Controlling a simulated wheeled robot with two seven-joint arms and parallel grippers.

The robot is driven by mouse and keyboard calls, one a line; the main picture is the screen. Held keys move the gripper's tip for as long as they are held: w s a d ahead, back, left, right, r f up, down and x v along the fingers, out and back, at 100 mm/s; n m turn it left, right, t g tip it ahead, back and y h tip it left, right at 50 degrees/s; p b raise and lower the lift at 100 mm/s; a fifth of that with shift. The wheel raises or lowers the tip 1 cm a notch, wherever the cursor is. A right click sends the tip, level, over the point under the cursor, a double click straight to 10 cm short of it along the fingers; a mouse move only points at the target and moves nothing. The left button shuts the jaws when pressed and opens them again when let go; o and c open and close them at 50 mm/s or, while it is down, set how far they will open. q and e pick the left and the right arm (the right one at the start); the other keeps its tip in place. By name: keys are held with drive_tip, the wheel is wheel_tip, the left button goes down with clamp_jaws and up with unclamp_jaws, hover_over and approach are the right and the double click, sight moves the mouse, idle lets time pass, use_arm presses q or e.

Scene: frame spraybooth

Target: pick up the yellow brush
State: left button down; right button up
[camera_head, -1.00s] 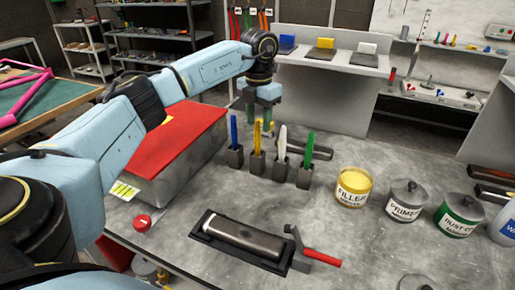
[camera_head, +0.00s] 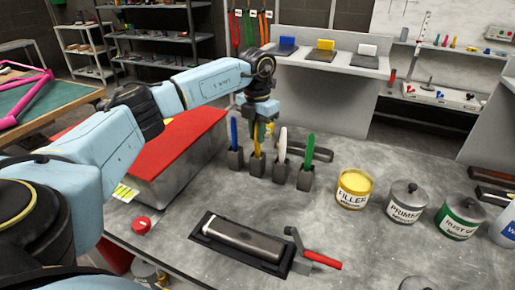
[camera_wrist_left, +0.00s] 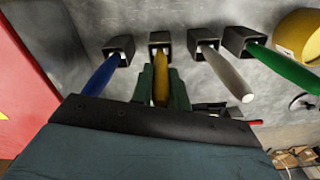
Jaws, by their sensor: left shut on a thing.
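The yellow brush (camera_head: 257,138) stands upright in its dark grey square holder (camera_head: 256,166) on the grey workbench. My left gripper (camera_head: 259,132) is above that holder, shut on the upper part of the yellow brush. In the left wrist view the yellow brush (camera_wrist_left: 160,84) lies between the two green fingers of my left gripper (camera_wrist_left: 161,90), and its lower end is still in the holder (camera_wrist_left: 160,40). The part inside the holder is hidden. My right gripper is not in view.
A blue brush (camera_head: 234,134) stands left, and a white brush (camera_head: 282,144) and a green brush (camera_head: 309,148) stand right, each in its own holder close by. A red-topped box (camera_head: 165,145) is left. Paint tins, including the filler tin (camera_head: 353,190), are right.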

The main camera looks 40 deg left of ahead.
use_arm(q)
wheel_tip(320, 180, up, 10)
drive_tip(key=shift+r+p, duration=0.1)
drive_tip(key=shift+p, duration=0.3)
idle(0.8)
